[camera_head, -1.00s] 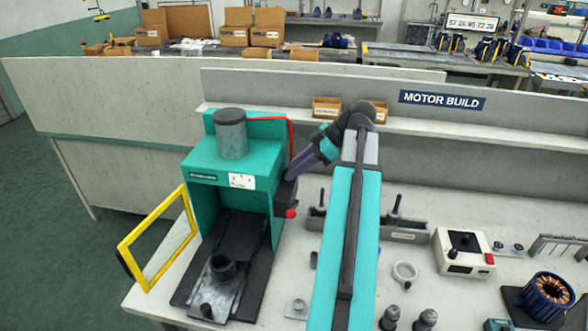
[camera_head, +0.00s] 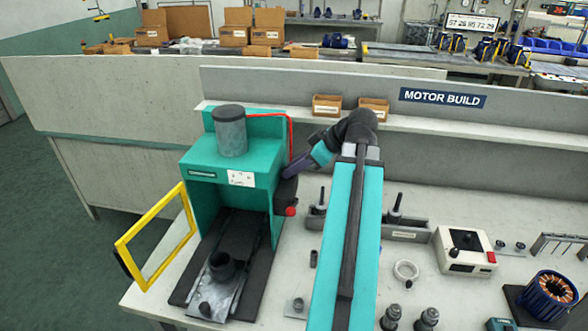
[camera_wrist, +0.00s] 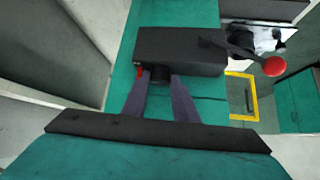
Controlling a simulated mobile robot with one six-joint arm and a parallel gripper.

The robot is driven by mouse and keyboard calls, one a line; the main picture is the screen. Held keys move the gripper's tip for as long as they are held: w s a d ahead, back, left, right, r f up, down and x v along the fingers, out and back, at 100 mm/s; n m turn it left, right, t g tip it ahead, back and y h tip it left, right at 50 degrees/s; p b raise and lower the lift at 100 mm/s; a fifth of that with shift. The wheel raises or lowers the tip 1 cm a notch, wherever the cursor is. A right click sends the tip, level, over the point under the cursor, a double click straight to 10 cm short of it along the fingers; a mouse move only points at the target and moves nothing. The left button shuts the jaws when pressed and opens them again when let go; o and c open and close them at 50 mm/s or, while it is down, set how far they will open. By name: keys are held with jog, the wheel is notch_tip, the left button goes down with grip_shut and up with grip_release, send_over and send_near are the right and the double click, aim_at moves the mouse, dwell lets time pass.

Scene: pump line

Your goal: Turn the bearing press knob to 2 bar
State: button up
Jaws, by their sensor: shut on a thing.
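The bearing press (camera_head: 201,170) is a teal housing with a grey cylinder (camera_head: 231,132) on top, standing at the left of the bench. In the wrist view, a black box (camera_wrist: 180,50) with a red-balled lever (camera_wrist: 273,66) sits on its teal side. The dark knob (camera_wrist: 158,88) is below this box in the picture, between my two purple fingers. My gripper (camera_wrist: 158,82) is shut on the knob. In the head view, my gripper (camera_head: 290,168) reaches the press's right side and hides the knob. No scale or pressure reading is legible.
A yellow-framed guard (camera_head: 158,238) stands out at the press's left front. A grey tray (camera_head: 408,230) and a control box (camera_head: 464,250) are to the right of my arm. A shelf with small bins (camera_head: 326,105) runs behind.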

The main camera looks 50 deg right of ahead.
jog(key=shift+a+m, duration=0.1)
jog(key=shift+m, duration=0.2)
jog(key=o, duration=1.1)
jog(key=shift+c, duration=0.2)
jog(key=shift+r, duration=0.1)
